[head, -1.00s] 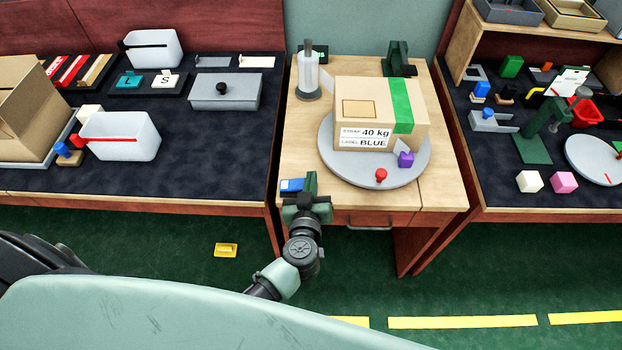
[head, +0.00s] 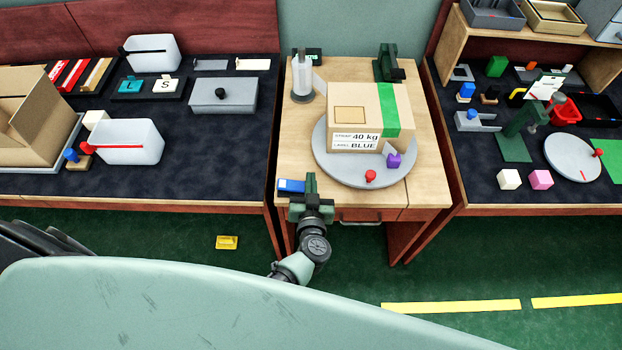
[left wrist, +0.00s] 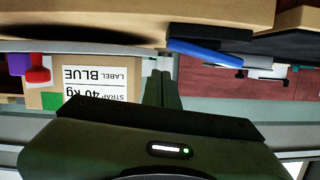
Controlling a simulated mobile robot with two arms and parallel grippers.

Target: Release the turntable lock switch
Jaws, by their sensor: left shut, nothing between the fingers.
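The grey round turntable (head: 330,165) lies on the wooden table and bears a cardboard box (head: 352,118) labelled 40 kg and BLUE. A red knob (head: 370,176) and a purple block (head: 394,160) are at its front edge. A small blue-topped piece (head: 291,186) sits at the table's front left edge. It looks like a switch, but I cannot be sure. My left gripper (head: 311,184) is shut and empty, just right of this piece; I cannot tell whether they touch. In the left wrist view the blue piece (left wrist: 205,51) is beside the fingers (left wrist: 161,85).
A clear cylinder on a stand (head: 302,78) and a green fixture (head: 388,62) stand at the table's back. Dark-topped benches flank the table. The right bench has another grey disc (head: 570,158). Bare wood (head: 425,170) is free right of the turntable.

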